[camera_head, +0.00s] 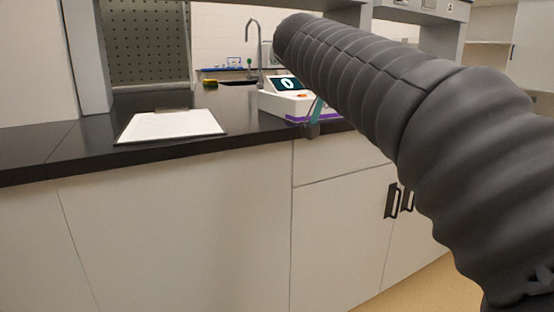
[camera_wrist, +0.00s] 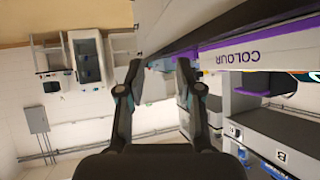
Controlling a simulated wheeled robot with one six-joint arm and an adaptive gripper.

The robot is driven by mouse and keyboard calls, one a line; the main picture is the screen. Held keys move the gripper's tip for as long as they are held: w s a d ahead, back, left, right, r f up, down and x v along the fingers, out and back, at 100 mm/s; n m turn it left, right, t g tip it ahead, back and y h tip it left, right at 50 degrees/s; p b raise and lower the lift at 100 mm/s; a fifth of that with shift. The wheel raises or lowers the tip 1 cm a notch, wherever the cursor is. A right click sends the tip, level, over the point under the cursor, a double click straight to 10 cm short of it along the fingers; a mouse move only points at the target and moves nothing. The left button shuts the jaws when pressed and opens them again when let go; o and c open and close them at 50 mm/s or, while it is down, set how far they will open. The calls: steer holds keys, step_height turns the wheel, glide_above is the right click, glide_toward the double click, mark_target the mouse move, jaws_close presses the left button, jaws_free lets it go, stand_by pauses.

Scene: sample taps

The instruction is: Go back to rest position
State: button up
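My arm, in a dark grey ribbed sleeve, reaches across the right half of the head view toward the counter (camera_head: 75,150). It hides most of my gripper; only a dark and teal part of the gripper (camera_head: 314,122) shows below it, in front of a white device. In the wrist view my gripper (camera_wrist: 157,72) has its two dark fingers spread apart, with nothing between them. Beyond the fingers is open room, seen turned over.
The white device (camera_head: 284,104) with a "0" screen and purple base stands on the counter by my gripper. A clipboard (camera_head: 172,125) lies to its left. A tap (camera_head: 250,42) stands behind. A panel labelled COLOUR (camera_wrist: 255,55) is close on the right in the wrist view.

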steer(key=s+f+n+g+y+p, duration=0.2)
steer(key=s+f+n+y+p, duration=0.2)
steer(key=s+f, duration=2.3)
steer(key=s+n+y, duration=0.1)
steer(key=n+y, duration=0.2)
steer(key=n, duration=0.2)
steer(key=shift+f+n+g+y, duration=0.2)
steer(key=shift+n+g+y, duration=0.1)
steer(key=shift+g+y, duration=0.1)
steer(key=shift+a, duration=0.2)
